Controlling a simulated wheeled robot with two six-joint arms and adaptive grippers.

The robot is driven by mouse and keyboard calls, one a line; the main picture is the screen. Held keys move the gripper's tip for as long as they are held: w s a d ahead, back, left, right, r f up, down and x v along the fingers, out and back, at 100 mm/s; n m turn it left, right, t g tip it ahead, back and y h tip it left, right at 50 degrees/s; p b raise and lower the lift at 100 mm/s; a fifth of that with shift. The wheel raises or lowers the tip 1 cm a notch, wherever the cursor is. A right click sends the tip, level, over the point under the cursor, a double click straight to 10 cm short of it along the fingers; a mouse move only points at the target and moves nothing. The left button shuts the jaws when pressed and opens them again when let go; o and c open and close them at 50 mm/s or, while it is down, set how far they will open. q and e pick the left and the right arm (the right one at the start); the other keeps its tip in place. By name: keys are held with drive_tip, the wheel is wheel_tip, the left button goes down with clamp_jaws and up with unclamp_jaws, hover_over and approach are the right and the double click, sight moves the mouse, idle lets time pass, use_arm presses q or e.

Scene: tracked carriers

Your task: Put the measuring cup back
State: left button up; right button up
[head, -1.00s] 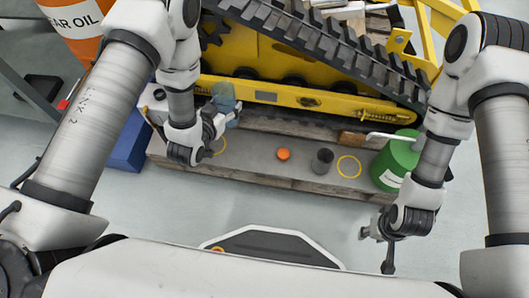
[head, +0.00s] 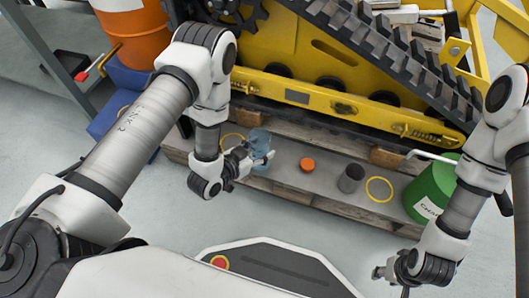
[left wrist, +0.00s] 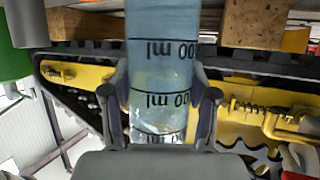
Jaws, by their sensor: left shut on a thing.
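The measuring cup (head: 262,143) is a clear bluish cylinder with ml marks. My left gripper (head: 245,157) is shut on it. In the left wrist view the cup (left wrist: 160,85) stands between the two fingers (left wrist: 161,105), its print upside down there. In the head view the cup appears over the wooden pallet (head: 285,185), between a yellow ring (head: 233,136) and an orange cap (head: 307,164). I cannot tell whether its base touches the wood. My right gripper (head: 390,281) is empty, fingers apart, low at the right, clear of the pallet.
A dark cylinder (head: 350,178) stands on the pallet beside another, empty yellow ring (head: 379,189). A green can (head: 432,190) stands at the right end. The yellow tracked carrier (head: 310,95) rises close behind. An orange drum (head: 137,35) is at the back left.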

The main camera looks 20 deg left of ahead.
sight(263, 142)
use_arm(q)
drive_tip(key=w, duration=0.2)
drive_tip(key=shift+w+d+f, duration=0.15)
drive_tip(key=shift+w+f, duration=0.05)
drive_tip(key=shift+w, duration=0.1)
drive_tip(key=shift+w+d+f+b, duration=0.1)
drive_tip(key=shift+w+f+b, duration=0.1)
drive_tip(key=shift+w+b, duration=0.45)
drive_tip(key=f+b, duration=0.2)
drive_tip(key=f, duration=0.1)
drive_tip(key=shift+s+f+b, duration=0.2)
drive_tip(key=shift+b, duration=0.15)
drive_tip(key=shift+r, duration=0.25)
drive_tip(key=shift+f, duration=0.2)
drive_tip(key=o, duration=1.4)
drive_tip(key=shift+c, duration=0.2)
use_arm(e)
wheel_tip(263, 142, down, 4)
drive_tip(key=shift+w+f, duration=0.15)
use_arm(q)
drive_tip(key=shift+r, duration=0.15)
